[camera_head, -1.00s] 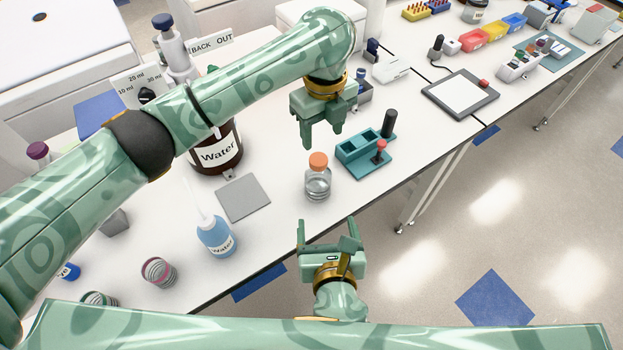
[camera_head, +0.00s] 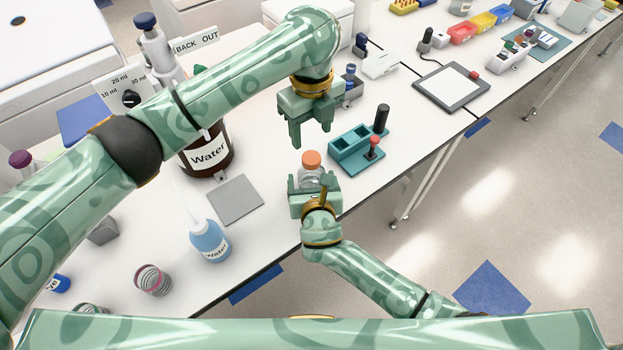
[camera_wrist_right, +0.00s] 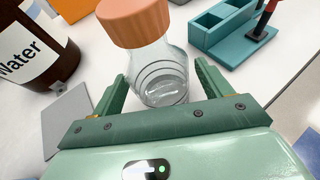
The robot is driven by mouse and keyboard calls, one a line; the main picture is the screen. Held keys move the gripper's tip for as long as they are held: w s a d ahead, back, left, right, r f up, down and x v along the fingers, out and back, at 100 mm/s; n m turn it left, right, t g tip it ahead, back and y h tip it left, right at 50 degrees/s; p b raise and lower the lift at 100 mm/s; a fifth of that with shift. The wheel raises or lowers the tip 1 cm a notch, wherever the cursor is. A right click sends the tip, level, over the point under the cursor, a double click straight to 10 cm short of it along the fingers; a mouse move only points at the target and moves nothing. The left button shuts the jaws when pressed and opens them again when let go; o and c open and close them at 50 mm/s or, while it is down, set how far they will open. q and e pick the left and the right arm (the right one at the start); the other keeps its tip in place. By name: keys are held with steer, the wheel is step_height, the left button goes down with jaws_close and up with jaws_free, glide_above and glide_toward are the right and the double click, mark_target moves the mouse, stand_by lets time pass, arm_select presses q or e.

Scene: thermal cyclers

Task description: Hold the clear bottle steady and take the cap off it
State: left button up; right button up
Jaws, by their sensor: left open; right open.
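The clear bottle (camera_head: 311,178) stands upright on the white bench with its orange cap (camera_head: 311,159) on. In the right wrist view the bottle (camera_wrist_right: 162,75) and its cap (camera_wrist_right: 134,20) show close up. My right gripper (camera_head: 309,182) is open, with one finger on each side of the bottle's lower body; in the wrist view a small gap shows beside the fingers (camera_wrist_right: 160,92). My left gripper (camera_head: 311,140) is open and empty, pointing down above and just behind the cap. The bottle's lower part is hidden by my right gripper in the head view.
A teal holder (camera_head: 358,150) with a black post and a red-topped piece stands right of the bottle. A grey plate (camera_head: 235,200), a blue wash bottle (camera_head: 209,240) and a brown Water bottle (camera_head: 208,155) are to the left. The bench's front edge is close.

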arm_select(q)
steer(key=shift+w, duration=0.1)
arm_select(e)
steer(key=shift+w+f, duration=0.15)
steer(key=shift+w, duration=0.15)
